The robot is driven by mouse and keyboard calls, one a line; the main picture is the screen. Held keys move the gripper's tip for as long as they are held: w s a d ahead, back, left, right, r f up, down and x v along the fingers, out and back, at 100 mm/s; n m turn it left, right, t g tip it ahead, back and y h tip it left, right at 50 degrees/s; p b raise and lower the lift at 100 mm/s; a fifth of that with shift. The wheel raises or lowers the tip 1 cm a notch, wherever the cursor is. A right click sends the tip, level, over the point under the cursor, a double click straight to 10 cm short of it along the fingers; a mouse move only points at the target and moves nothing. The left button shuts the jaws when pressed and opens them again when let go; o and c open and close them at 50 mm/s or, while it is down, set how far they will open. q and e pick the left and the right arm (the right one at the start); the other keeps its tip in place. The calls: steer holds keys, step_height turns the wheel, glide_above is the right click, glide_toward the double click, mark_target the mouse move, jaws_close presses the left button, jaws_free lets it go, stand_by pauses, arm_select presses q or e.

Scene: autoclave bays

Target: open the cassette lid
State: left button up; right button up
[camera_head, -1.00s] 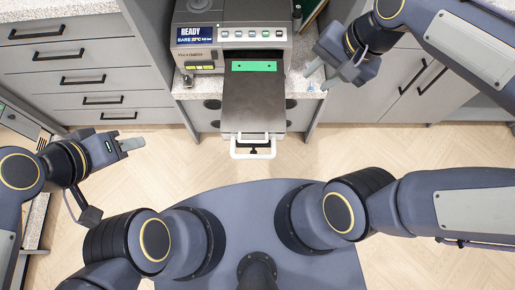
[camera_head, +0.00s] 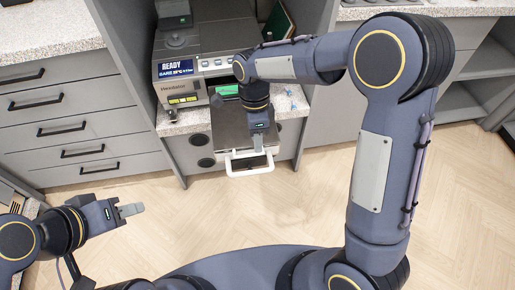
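The cassette (camera_head: 228,142) is a flat box with a dark grey lid, sticking out of the front of the grey autoclave (camera_head: 205,45). A white loop handle (camera_head: 250,171) is at its near end. The lid looks shut and lies flat. A green strip (camera_head: 228,90) shows at its far end, partly behind my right arm. My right gripper (camera_head: 258,148) points down over the near part of the lid, close to the handle; I cannot tell whether it touches, or whether its fingers are apart. My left gripper (camera_head: 132,210) is well away at the lower left, over the floor, its finger gap unclear.
Grey drawers (camera_head: 70,120) with black handles stand at the left under a speckled counter (camera_head: 45,30). Small blue items (camera_head: 291,93) lie on the counter right of the cassette. The wooden floor (camera_head: 230,215) in front is clear.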

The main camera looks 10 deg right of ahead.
steer(key=shift+x, duration=1.6)
steer(key=shift+c, duration=0.4)
jaws_close()
